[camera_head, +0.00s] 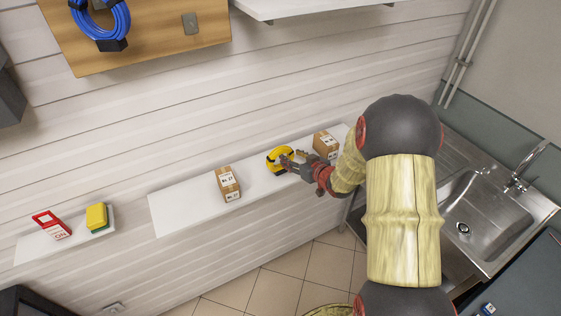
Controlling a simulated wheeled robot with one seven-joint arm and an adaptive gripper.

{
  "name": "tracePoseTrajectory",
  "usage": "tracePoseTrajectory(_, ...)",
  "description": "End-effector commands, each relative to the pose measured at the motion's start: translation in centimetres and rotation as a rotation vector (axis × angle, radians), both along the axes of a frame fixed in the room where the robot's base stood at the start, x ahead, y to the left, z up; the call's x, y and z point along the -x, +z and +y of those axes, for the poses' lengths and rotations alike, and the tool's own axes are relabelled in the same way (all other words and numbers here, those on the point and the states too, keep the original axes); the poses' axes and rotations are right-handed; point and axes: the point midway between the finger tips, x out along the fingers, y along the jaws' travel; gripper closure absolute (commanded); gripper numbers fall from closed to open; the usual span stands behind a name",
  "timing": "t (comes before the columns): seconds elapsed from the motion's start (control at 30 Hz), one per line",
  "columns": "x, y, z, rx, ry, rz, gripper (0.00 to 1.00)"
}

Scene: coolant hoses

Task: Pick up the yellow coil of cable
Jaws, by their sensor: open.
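The yellow coil of cable (274,161) lies on a white wall shelf (178,207), between two small cardboard boxes. My gripper (290,162) reaches in from the right and is open at the coil's right side. Its fingers overlap part of the coil in the picture, and I cannot tell whether they touch it. The coil's right part is partly hidden by the fingers.
One cardboard box (228,184) stands left of the coil; another (326,145) is close behind my gripper. A smaller shelf at left holds a red-and-white item (51,225) and a yellow sponge (97,217). A blue coil (101,22) hangs on a wooden board. A sink (480,220) is at right.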

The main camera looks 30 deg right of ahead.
Motion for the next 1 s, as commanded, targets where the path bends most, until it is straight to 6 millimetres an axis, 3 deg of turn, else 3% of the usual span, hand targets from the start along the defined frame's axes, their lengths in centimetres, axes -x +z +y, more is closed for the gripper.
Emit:
tracePoseTrajectory(0.2, -1.9, -0.8, 0.2, 0.0, 0.0, 0.001, 0.55)
tracePoseTrajectory(0.43, -2.0, -0.8, 0.1, 0.0, -0.001, 0.001, 0.55)
tracePoseTrajectory(1.0, -1.9, -0.9, 0.1, 0.001, -0.001, 0.002, 0.87)
